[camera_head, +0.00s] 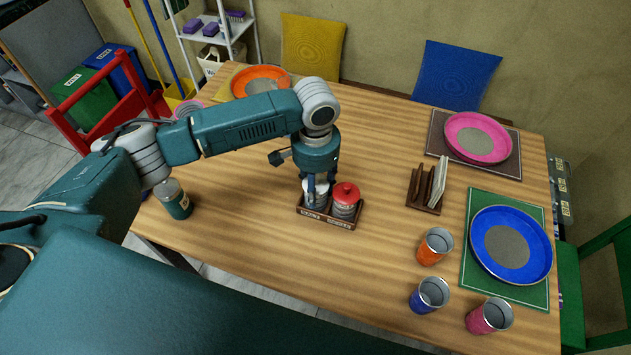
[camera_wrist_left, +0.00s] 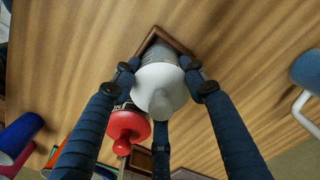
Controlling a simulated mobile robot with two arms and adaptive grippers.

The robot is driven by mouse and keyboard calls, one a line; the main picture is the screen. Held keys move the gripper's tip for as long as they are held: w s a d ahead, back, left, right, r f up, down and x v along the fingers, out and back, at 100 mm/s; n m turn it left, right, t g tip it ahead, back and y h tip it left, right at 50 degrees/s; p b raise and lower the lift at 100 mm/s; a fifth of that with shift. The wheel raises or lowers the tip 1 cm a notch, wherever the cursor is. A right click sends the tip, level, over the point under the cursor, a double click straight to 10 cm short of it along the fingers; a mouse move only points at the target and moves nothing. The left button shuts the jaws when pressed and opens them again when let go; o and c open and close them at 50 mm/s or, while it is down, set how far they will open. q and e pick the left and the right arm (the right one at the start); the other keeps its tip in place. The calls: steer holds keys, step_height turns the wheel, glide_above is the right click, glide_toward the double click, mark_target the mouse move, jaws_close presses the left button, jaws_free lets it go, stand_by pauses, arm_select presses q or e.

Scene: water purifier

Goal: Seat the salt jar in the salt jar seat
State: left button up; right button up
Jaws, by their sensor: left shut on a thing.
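The white-lidded jar, which looks like the salt jar (camera_head: 320,197), stands upright in the left part of the small wooden caddy (camera_head: 329,219). Its lid also shows in the left wrist view (camera_wrist_left: 161,88). My left gripper (camera_head: 316,186) points down from above, its fingers shut around this jar. The caddy's front wall hides the jar's base, so I cannot tell if it rests fully on the bottom. A red-lidded jar (camera_head: 346,197) stands in the caddy's right part, close beside it.
A green canister (camera_head: 174,199) stands at the table's left. To the right are a napkin holder (camera_head: 427,187), an orange cup (camera_head: 435,247), a blue cup (camera_head: 429,296), a pink cup (camera_head: 490,316) and plates on mats. Tabletop around the caddy is clear.

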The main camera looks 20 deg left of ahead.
arm_select(q)
steer(key=o, duration=1.3)
steer(key=shift+f, duration=0.1)
steer(key=shift+o, duration=0.2)
steer(key=shift+r, duration=0.45)
step_height(320, 180, up, 12)
steer(key=shift+f+b, duration=0.25)
steer(key=shift+b, duration=0.35)
steer(key=shift+s+f, duration=0.1)
